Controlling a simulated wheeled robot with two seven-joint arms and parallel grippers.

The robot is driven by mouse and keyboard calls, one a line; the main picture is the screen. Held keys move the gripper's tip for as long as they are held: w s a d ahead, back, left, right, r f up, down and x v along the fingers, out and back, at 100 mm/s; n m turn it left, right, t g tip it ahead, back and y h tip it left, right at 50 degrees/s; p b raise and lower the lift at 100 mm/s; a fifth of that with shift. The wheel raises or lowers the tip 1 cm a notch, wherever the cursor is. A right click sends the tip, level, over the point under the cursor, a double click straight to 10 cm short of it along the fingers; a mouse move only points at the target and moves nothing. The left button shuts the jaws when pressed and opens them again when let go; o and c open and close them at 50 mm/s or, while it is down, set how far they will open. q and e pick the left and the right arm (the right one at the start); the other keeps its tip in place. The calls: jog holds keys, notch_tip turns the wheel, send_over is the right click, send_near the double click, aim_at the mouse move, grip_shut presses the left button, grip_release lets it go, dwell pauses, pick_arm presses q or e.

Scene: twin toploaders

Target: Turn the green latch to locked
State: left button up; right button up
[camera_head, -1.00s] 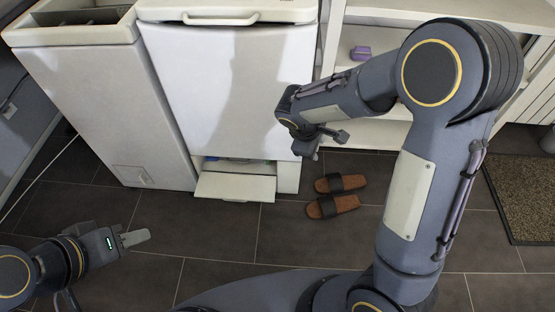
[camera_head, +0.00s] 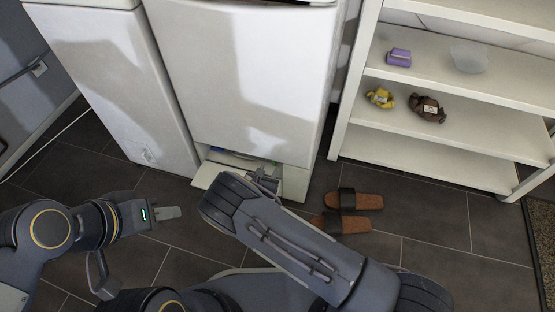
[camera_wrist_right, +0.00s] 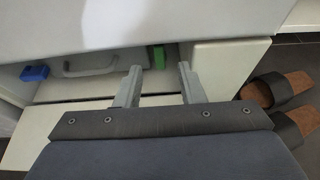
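The green latch (camera_wrist_right: 158,57) is a small upright block at the right end of the low recess in the front of the white machine (camera_head: 245,85). My right gripper (camera_wrist_right: 160,84) is open and empty, with its two fingers pointing into the recess. The latch shows beyond the fingertips, between them in the picture; I see no contact. In the head view my right gripper (camera_head: 264,180) is at the low opening, partly hidden by my arm, and the latch cannot be made out. My left gripper (camera_head: 168,212) is over the floor, away from the machine; its finger gap cannot be judged.
A blue latch (camera_wrist_right: 34,73) and a grey handle (camera_wrist_right: 90,66) are in the same recess. A white flap (camera_wrist_right: 40,130) lies folded down below it. Brown slippers (camera_head: 354,200) lie on the floor to the right. Shelves (camera_head: 430,160) stand further right.

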jog(key=b+x, duration=0.3)
jog(key=x, duration=0.5)
jog(key=shift+a, duration=0.1)
jog(key=shift+s, duration=0.1)
grip_shut()
